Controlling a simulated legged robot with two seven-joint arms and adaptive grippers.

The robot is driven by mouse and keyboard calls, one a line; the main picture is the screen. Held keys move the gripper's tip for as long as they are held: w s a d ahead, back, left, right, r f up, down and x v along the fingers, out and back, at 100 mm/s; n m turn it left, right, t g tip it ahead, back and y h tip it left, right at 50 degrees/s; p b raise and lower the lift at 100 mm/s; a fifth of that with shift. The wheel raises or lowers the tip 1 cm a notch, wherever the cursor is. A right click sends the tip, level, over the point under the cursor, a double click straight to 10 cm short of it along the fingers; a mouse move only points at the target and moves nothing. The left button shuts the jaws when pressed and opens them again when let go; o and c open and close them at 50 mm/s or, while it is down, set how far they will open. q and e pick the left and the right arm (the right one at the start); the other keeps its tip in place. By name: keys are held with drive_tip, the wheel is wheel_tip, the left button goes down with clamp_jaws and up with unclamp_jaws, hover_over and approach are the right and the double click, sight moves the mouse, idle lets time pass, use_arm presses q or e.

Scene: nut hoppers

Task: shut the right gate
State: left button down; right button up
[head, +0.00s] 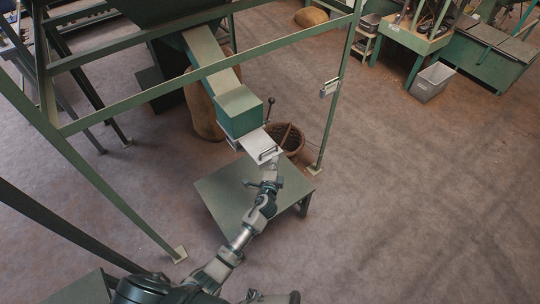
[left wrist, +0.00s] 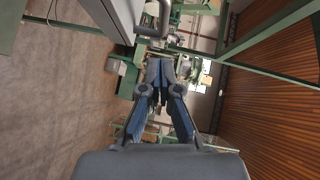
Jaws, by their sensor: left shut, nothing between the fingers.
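A pale metal gate plate (head: 258,146) with a bar handle (head: 268,154) at its outer end sticks out from the bottom of the green chute box (head: 239,111) in the head view. It is the only gate I can make out there. My left gripper (head: 269,165) is shut and empty, just below the handle in the picture. I cannot tell whether it touches the handle. In the left wrist view, my left gripper's fingers (left wrist: 162,72) are together, with metal parts beyond them. My right gripper is not in view.
A low green table (head: 225,192) stands under the gate. A wicker basket (head: 291,140) is just right of the gate. Green frame posts (head: 335,95) and rails surround the chute. A grey bin (head: 432,82) stands at the upper right. The floor on the right is clear.

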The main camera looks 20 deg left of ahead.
sight(254, 144)
use_arm(q)
drive_tip(key=w+a, duration=0.3)
drive_tip(key=shift+f, duration=0.4)
drive_tip(key=shift+d, duration=0.2)
drive_tip(key=w+a, duration=0.2)
drive_tip(key=a, duration=0.1)
drive_tip(key=w+a+b, duration=0.1)
drive_tip(key=w+a, duration=0.1)
drive_tip(key=a, duration=0.1)
drive_tip(key=w+a, duration=0.3)
drive_tip(key=shift+a+f+b, duration=0.1)
drive_tip(key=shift+a+b, duration=0.15)
drive_tip(key=shift+b, duration=0.1)
drive_tip(key=shift+a, duration=0.15)
drive_tip(key=shift+r, duration=0.2)
drive_tip(key=shift+w, duration=0.1)
